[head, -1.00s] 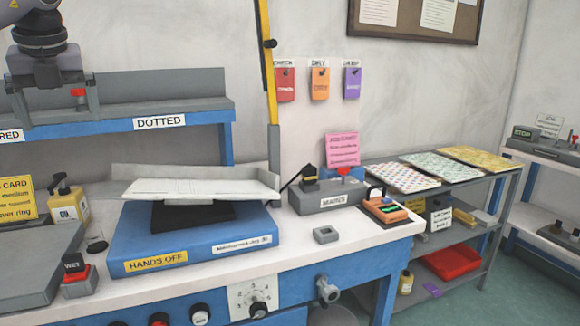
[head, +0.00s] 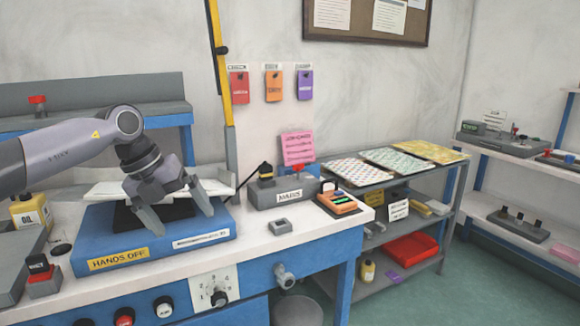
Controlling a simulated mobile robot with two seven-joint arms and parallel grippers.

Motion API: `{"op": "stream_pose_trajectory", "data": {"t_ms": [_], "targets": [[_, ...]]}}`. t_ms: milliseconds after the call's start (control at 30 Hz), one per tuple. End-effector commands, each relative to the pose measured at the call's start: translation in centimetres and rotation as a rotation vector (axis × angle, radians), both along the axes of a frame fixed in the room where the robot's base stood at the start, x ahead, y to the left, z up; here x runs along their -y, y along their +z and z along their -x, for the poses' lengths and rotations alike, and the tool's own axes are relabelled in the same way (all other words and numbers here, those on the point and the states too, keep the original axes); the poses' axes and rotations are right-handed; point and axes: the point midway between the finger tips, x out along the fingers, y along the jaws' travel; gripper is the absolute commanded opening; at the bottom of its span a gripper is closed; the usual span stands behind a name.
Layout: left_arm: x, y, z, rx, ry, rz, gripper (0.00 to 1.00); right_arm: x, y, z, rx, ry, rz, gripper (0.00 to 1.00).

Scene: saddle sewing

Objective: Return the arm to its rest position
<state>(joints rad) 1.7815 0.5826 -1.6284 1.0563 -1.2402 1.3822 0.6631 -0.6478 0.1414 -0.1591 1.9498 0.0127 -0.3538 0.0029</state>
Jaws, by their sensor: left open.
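My left gripper (head: 176,219) is open, with its two dark fingers spread and pointing down. My left arm (head: 70,150) comes in from the left edge. The gripper hangs in front of the white tray-like top (head: 105,191) of the blue HANDS OFF base (head: 85,253) and hides part of both. I see nothing between its fingers. Whether it touches the base I cannot tell. My right gripper is not in view.
A grey block (head: 268,195) and an orange device (head: 338,204) stand right of the base. A small grey piece (head: 279,227) lies on the white bench top (head: 310,240). A yellow upright (head: 218,60) rises behind. An oil bottle (head: 30,210) stands left.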

Motion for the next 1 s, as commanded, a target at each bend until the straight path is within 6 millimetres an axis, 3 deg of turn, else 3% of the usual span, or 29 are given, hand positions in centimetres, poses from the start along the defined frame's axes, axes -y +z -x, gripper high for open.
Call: {"op": "stream_pose_trajectory", "data": {"t_ms": [33,200,333,500,733,867,1000], "targets": [[2.8,-2.1,0.6,-0.024,-0.052,0.073,1.00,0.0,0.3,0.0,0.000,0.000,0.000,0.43],[11.1,-6.4,3.2,-0.076,-0.167,0.339,1.00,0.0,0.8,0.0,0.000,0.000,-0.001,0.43],[16.4,-8.3,5.8,-0.116,-0.203,0.554,1.00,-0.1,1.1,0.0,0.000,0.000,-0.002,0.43],[21.7,-9.2,8.9,-0.169,-0.179,0.841,1.00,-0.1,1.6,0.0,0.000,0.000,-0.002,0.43],[25.6,-8.9,11.7,-0.236,-0.019,1.204,1.00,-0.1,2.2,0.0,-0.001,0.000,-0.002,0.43],[26.0,-8.7,12.4,-0.268,0.132,1.382,1.00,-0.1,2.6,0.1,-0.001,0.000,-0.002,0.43],[25.2,-9.2,12.5,-0.301,0.339,1.543,1.00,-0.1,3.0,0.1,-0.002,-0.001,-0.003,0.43]]}}
